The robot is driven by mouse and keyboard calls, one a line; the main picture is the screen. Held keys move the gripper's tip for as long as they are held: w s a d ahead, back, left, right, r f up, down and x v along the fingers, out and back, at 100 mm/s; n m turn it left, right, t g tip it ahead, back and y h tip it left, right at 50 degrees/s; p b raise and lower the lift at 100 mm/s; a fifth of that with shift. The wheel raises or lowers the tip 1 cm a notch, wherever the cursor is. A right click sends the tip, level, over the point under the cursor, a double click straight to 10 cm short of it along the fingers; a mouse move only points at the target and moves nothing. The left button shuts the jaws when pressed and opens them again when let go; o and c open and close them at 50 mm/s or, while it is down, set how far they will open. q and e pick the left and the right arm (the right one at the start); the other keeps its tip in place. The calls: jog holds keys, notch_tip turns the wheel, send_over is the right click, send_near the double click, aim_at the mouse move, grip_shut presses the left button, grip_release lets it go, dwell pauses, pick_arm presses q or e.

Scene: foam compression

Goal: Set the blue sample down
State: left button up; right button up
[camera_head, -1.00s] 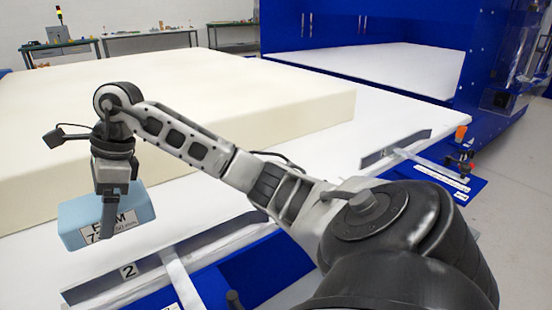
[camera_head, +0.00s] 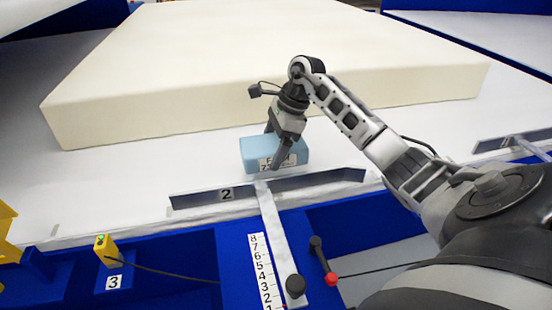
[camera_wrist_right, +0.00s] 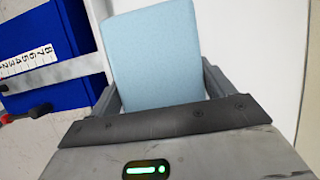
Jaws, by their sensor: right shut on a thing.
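The blue sample (camera_head: 255,152) is a light blue foam block with a printed label on its front face. In the head view it is at the white table surface (camera_head: 120,185), just behind the metal rail marked 2; whether it touches the table I cannot tell. My right gripper (camera_head: 275,147) points down over the block, one finger in front of it and one behind. It is shut on the block. In the right wrist view the blue sample (camera_wrist_right: 155,60) sits between the two fingers (camera_wrist_right: 160,95). My left gripper is not in view.
A large cream foam slab (camera_head: 260,75) lies behind the sample. The metal rail (camera_head: 195,200) marked 2 runs in front, with a numbered scale (camera_head: 262,270). White table is clear to the left.

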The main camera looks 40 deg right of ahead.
jog(key=shift+d+f, duration=0.2)
jog(key=shift+f, duration=0.1)
jog(key=shift+d+f, duration=0.15)
jog(key=shift+f, duration=0.75)
jog(key=shift+d+f, duration=0.15)
jog(key=shift+f, duration=0.75)
jog(key=o, duration=0.5)
jog(key=shift+f, duration=0.15)
jog(key=shift+o, duration=0.8)
jog(key=shift+r, duration=0.35)
jog(key=v, duration=1.1)
jog(key=shift+s+d+r, duration=0.1)
jog(key=shift+d+r, duration=0.1)
jog(key=shift+r, duration=0.1)
jog(key=shift+s+f, duration=0.1)
